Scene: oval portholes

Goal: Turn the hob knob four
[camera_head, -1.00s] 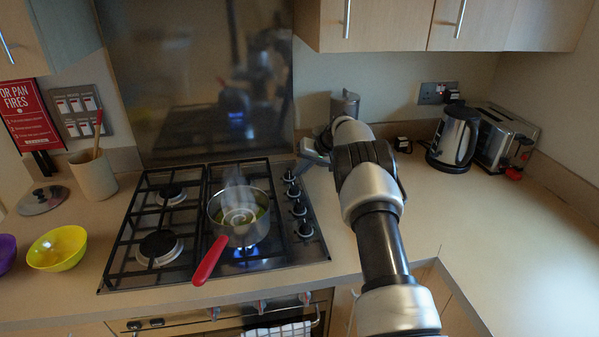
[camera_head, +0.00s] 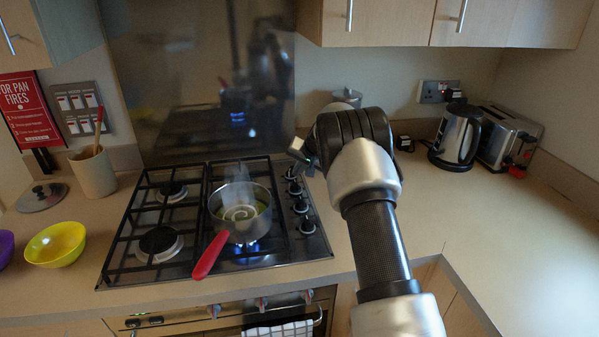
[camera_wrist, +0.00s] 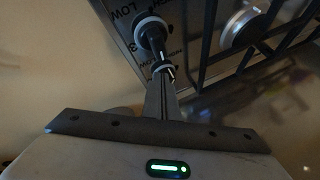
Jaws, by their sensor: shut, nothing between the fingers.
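Several dark hob knobs run in a row down the right edge of the black gas hob (camera_head: 285,256). The front one (camera_head: 307,226) and the rearmost one (camera_head: 291,173) both show in the head view. I cannot tell which is number four. My gripper (camera_head: 299,153) is at the rear end of the row, partly hidden behind my arm. In the wrist view my gripper (camera_wrist: 163,84) is shut and empty, its fingertips close to a knob (camera_wrist: 163,68). I cannot tell if they touch. A second knob (camera_wrist: 150,31) with a pale ring lies just beyond.
A steaming saucepan (camera_head: 240,207) sits over a blue flame, its red handle (camera_head: 211,254) pointing forward. A kettle (camera_head: 456,135) and toaster (camera_head: 508,138) stand back right. A yellow bowl (camera_head: 56,244) is at left.

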